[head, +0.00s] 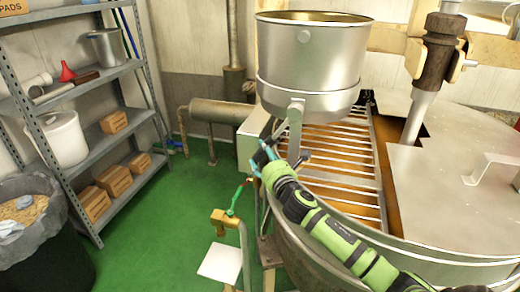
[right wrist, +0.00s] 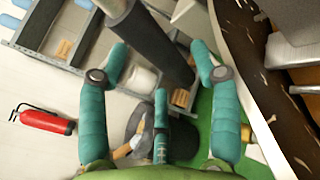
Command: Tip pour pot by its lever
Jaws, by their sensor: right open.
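The pour pot (head: 308,62) is a large silver metal vessel, standing upright above the slatted grating. A grey metal lever arm (head: 295,128) hangs from its near side and runs down toward my right gripper (head: 266,165). In the right wrist view, a dark cylindrical grip on a grey rod (right wrist: 152,42) crosses between and beyond the spread teal fingertips of my right gripper (right wrist: 160,75). The fingers are open and not closed around it; whether any finger touches it I cannot tell. My left gripper is not in view.
A large round kettle with a metal lid (head: 450,160) fills the right side. Shelves (head: 92,75) and a dark bin (head: 45,255) are at left. Green floor (head: 150,230) between is open.

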